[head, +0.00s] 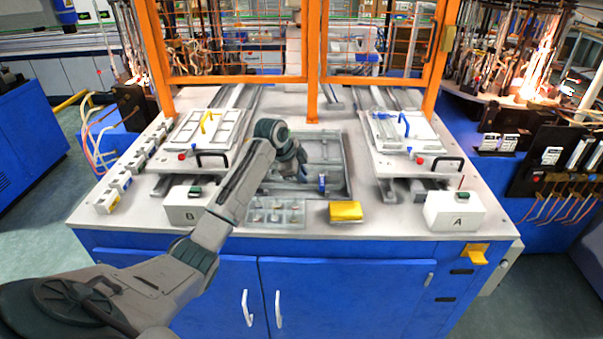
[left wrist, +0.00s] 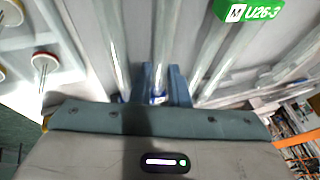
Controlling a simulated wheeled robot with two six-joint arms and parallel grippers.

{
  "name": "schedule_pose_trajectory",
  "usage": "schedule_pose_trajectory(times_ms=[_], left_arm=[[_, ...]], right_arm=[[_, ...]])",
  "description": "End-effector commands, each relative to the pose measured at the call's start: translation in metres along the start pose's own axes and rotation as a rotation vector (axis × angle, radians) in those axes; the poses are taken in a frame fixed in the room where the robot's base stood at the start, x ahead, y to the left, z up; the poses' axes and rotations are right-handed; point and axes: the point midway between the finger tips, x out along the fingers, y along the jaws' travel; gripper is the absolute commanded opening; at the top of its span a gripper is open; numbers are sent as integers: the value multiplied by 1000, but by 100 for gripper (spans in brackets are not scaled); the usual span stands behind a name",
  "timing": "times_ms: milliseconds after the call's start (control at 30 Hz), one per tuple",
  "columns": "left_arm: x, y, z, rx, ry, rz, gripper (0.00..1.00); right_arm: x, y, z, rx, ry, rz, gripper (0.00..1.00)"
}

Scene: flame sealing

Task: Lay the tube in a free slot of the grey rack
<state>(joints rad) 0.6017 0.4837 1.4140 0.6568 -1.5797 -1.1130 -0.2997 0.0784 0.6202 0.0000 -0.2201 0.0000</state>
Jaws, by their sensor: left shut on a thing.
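My left gripper (head: 301,158) is over the grey rack (head: 345,170) in the middle of the table. In the left wrist view its two blue-grey fingers (left wrist: 161,88) are shut on a clear tube (left wrist: 163,45), which runs away from them up the picture. Other long pale strips or tubes (left wrist: 212,50) run roughly alongside on the grey surface; I cannot tell which slots are free. Whether the held tube touches the rack is unclear. In the head view my wrist hides the fingertips and much of the rack's left part. My right gripper is not in view.
A yellow block (head: 346,211) and a small grey tray of pegs (head: 277,213) lie in front of the rack. White boxes B (head: 183,212) and A (head: 455,221) stand at the front. Fixtures with black handles flank the rack. An orange frame (head: 312,90) stands behind.

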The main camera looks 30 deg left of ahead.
Motion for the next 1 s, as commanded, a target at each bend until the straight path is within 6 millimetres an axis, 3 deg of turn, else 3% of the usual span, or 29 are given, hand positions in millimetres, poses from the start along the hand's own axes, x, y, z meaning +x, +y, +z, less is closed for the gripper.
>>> schedule_pose_trajectory(times_ms=[167, 200, 300, 667, 1000], left_arm=[[1, 0, 0, 0, -1, 1, 0], [1, 0, 0, 0, -1, 1, 23], [1, 0, 0, 0, -1, 1, 40], [-3, 0, 1, 0, -1, 0, 40], [-65, 0, 2, 2, -2, -6, 40]], right_arm=[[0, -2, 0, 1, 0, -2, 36], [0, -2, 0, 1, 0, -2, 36], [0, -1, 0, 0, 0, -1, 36], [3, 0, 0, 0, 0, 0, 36], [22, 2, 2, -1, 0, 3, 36]])
